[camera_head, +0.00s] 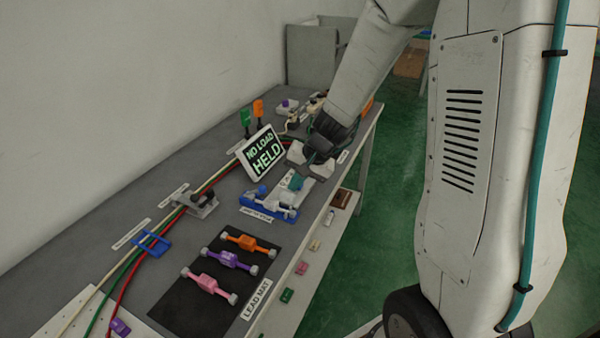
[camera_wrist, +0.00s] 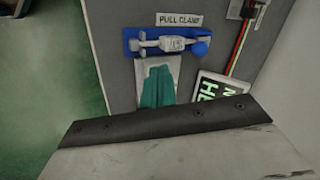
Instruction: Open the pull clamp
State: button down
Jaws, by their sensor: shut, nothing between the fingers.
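The pull clamp has a blue base (camera_head: 277,212) on the bench in the head view, with a pale grey mechanism and a blue knob at its left end. It also shows at the top of the wrist view (camera_wrist: 133,40), under a "PULL CLAMP" label, with the blue ball knob (camera_wrist: 201,48) at its right end. My gripper (camera_head: 297,184) has teal fingertips; they are shut and empty beside the clamp. In the wrist view the gripper (camera_wrist: 158,70) points toward the clamp over a white plate, visibly apart from the knob.
A "NO LOAD HELD" sign (camera_head: 262,152) stands close to the clamp and my gripper. A dark lead mat (camera_head: 190,305) holds orange, purple and pink pieces. Cables run along the bench past a blue bracket (camera_head: 152,243). A lower shelf holds small blocks.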

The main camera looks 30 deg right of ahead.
aim_at(255, 191)
jog(key=x, duration=0.4)
jog(key=shift+w+a+r, duration=0.25)
jog(key=shift+w+a, duration=0.6)
jog(key=shift+a, duration=0.1)
jog(key=shift+w+a+r, duration=0.15)
jog(key=shift+w+a, duration=0.35)
jog(key=shift+w, duration=0.05)
